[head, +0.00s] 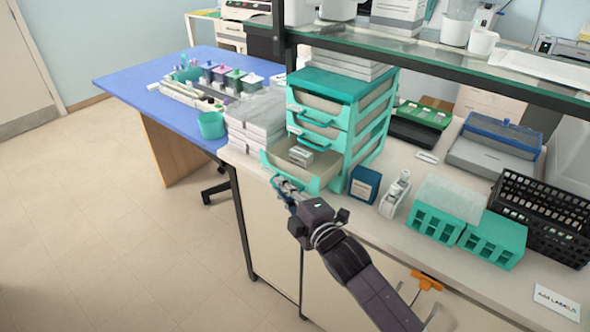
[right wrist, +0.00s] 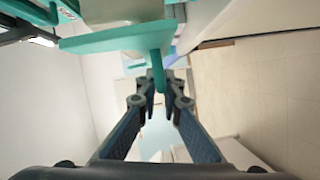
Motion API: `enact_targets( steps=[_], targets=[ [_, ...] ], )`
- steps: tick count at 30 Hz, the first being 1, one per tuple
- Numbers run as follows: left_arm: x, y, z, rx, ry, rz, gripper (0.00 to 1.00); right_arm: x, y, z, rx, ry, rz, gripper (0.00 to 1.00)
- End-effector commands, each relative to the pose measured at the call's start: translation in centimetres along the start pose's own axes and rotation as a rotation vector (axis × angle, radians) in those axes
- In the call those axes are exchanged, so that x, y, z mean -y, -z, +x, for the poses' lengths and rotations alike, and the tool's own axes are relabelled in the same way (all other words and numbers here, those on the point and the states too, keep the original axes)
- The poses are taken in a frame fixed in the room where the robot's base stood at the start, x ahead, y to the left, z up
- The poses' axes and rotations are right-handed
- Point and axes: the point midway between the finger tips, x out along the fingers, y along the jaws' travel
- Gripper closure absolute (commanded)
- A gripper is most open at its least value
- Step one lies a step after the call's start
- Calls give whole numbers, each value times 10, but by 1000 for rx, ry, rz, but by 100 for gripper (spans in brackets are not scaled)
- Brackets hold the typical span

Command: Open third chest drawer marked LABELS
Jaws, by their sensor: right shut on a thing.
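A teal chest of drawers (head: 364,135) stands on the bench. Its third and lowest drawer (head: 318,184) is pulled out toward me, with a small grey box (head: 301,155) inside. The two drawers above it look closed. I cannot read a LABELS marking on the open drawer. My right gripper (head: 279,184) is at the front of this drawer. In the right wrist view my right gripper (right wrist: 160,88) is shut on the teal drawer handle (right wrist: 157,68). My left gripper is not in view.
Stacked grey boxes (head: 254,122) stand left of the chest. A dark blue box (head: 365,184), teal racks (head: 493,239) and a black basket (head: 541,217) stand to the right. A glass shelf (head: 440,63) hangs above the bench. The floor (head: 120,220) at left is clear.

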Motion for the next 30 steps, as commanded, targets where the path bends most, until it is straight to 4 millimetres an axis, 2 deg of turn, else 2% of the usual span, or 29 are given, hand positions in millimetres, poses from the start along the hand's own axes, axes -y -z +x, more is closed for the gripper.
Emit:
enact_targets(
  steps=[1, 6, 12, 18, 28, 29, 30],
  targets=[
    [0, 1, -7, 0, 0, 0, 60, 1, 12, -5, -2, 3, 6, 100],
    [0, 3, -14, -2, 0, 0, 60, 8, 40, -16, -1, 2, 5, 100],
    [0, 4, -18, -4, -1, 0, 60, 14, 60, -25, 0, 2, 3, 100],
    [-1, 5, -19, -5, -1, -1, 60, 17, 67, -28, 1, 1, 0, 100],
    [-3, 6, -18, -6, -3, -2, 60, 17, 68, -28, 0, 2, 0, 100],
    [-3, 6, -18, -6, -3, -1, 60, 17, 68, -28, 0, 2, 0, 90],
    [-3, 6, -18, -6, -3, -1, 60, 17, 68, -28, 0, 2, 0, 86]
  ],
)
